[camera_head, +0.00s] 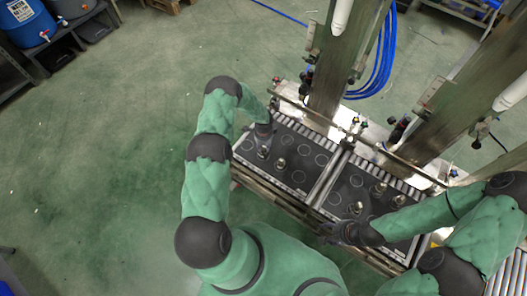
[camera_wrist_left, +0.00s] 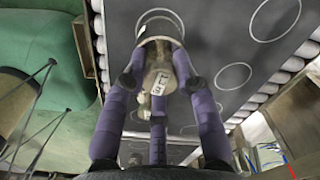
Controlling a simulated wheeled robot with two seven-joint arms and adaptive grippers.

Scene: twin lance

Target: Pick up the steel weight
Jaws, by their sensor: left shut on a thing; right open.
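My left gripper (camera_head: 263,140) reaches down over the left dark panel (camera_head: 311,181). It is shut on a steel weight (camera_head: 263,153). In the left wrist view the purple fingers of my left gripper (camera_wrist_left: 159,85) close around this labelled metal weight (camera_wrist_left: 158,45). I cannot tell whether the weight touches the panel. A second steel weight (camera_head: 281,163) stands on the panel just to the right. My right gripper (camera_head: 333,233) is open near the front left edge of the right panel, apart from the steel weight (camera_head: 356,208) there.
More steel weights (camera_head: 380,188) stand on the right panel. Printed circles mark both panels. A metal divider (camera_head: 330,180) runs between them. Rails and steel columns (camera_head: 345,60) rise behind. Blue hoses (camera_head: 383,65) hang at the back. The green floor at left is open.

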